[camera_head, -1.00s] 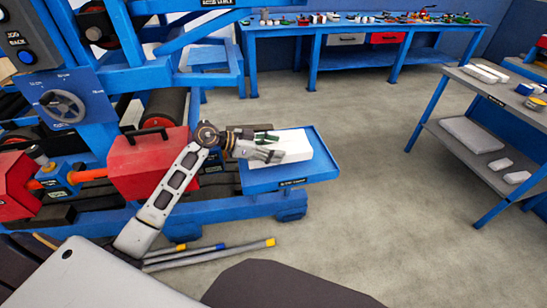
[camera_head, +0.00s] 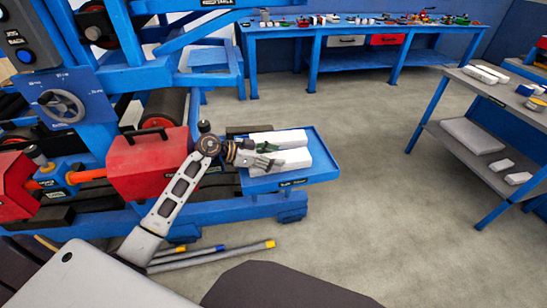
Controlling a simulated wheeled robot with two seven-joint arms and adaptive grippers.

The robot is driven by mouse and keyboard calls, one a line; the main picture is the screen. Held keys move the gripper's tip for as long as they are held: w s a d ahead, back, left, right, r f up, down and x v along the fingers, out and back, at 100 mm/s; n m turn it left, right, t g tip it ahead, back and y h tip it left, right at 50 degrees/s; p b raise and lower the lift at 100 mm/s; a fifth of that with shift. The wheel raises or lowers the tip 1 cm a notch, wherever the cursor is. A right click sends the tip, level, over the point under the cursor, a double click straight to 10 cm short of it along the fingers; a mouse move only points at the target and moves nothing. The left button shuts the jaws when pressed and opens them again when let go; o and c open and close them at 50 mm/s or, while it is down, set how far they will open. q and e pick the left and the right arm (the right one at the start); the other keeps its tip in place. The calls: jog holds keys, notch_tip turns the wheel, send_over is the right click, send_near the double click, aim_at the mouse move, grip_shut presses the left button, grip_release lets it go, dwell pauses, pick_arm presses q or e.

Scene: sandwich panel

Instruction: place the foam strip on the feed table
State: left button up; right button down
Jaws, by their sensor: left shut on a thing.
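Two white foam strips lie side by side over the blue feed table (camera_head: 316,174): a rear strip (camera_head: 280,138) and a front strip (camera_head: 293,158). A narrow gap shows between them. My left gripper (camera_head: 268,156) reaches in from the left and is shut on the left end of a foam strip, seemingly the front one. Its fingers hide that end. Green finger parts show by the gap. The front strip is at or just above the table surface; I cannot tell if it touches. My right gripper is not in view.
A red box with a black handle (camera_head: 150,165) stands left of the feed table, close to my left arm. A grey shelf rack (camera_head: 470,110) with white pieces is at the right. A blue workbench (camera_head: 345,30) is at the back. Bars (camera_head: 215,254) lie on the floor.

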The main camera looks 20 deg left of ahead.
pick_arm(q)
jog(key=shift+f, duration=0.1)
jog(key=o, duration=1)
jog(key=shift+s+a+r, duration=0.1)
jog(key=shift+a+r, duration=0.1)
jog(key=shift+v, duration=1.15)
jog(key=v, duration=0.4)
jog(key=shift+s+a+r+p, duration=0.1)
jog(key=shift+s+a+p, duration=0.1)
jog(key=shift+p, duration=0.2)
jog(key=v, duration=0.3)
jog(key=shift+s+a+r, duration=0.25)
jog(key=shift+s+a, duration=0.1)
jog(key=shift+a, duration=0.15)
jog(key=shift+s+a+r, duration=0.1)
jog(key=shift+a, duration=0.05)
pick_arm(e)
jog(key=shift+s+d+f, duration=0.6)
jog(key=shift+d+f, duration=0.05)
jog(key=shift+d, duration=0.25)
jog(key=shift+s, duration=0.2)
